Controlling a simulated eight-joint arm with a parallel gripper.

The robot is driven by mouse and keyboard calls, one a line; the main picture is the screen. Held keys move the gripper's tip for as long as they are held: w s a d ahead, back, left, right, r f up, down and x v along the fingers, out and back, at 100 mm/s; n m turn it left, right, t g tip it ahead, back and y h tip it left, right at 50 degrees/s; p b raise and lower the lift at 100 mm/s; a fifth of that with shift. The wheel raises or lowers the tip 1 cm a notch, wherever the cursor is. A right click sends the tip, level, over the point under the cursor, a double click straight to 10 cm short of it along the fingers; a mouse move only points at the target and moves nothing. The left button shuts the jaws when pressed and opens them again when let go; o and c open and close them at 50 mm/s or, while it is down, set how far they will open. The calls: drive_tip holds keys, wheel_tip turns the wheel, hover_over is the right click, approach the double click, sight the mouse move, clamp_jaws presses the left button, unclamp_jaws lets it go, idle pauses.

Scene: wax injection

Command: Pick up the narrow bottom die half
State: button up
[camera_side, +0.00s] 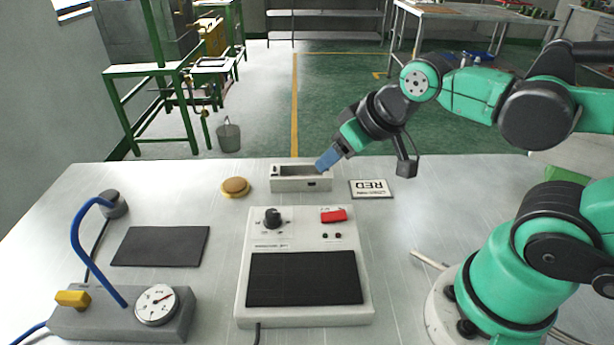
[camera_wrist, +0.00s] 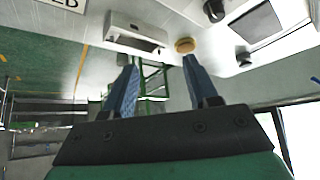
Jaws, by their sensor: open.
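A pale grey rectangular box (camera_side: 288,185) with an open, recessed top stands near the far edge of the table. It also shows in the wrist view (camera_wrist: 118,40), beyond the fingertips. I see no separate narrow bottom die half. I cannot tell whether this box is it or holds it. My gripper (camera_side: 323,166) has blue fingers and comes down at a slant from the upper right over the box's right end. In the wrist view my gripper (camera_wrist: 160,62) has its fingers apart with nothing between them. In the side view the fingers hide part of the box's right end.
A round tan disc (camera_side: 235,186) lies left of the box, and a "RED" card (camera_side: 371,189) lies right. A control unit with a black plate (camera_side: 304,278) stands in front. A dark mat (camera_side: 160,246) and a gauge unit (camera_side: 157,305) are at left.

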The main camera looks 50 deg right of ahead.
drive_tip(key=n+y, duration=0.6)
drive_tip(key=y, duration=0.3)
approach(306, 164)
drive_tip(key=shift+s+d+r+t, duration=0.15)
drive_tip(key=shift+s+d+t, duration=0.15)
drive_tip(key=shift+s+d, duration=0.3)
drive_tip(key=shift+s+d+n+y, duration=0.1)
drive_tip(key=shift+d+n+y, duration=0.1)
drive_tip(key=shift+n+y, duration=0.1)
drive_tip(key=shift+a+f, duration=0.1)
drive_tip(key=shift+f, duration=0.25)
drive_tip(key=x, duration=1.1)
drive_tip(key=shift+w+a, duration=0.15)
drive_tip(key=shift+w, duration=0.2)
drive_tip(key=shift+r, duration=0.1)
clamp_jaws()
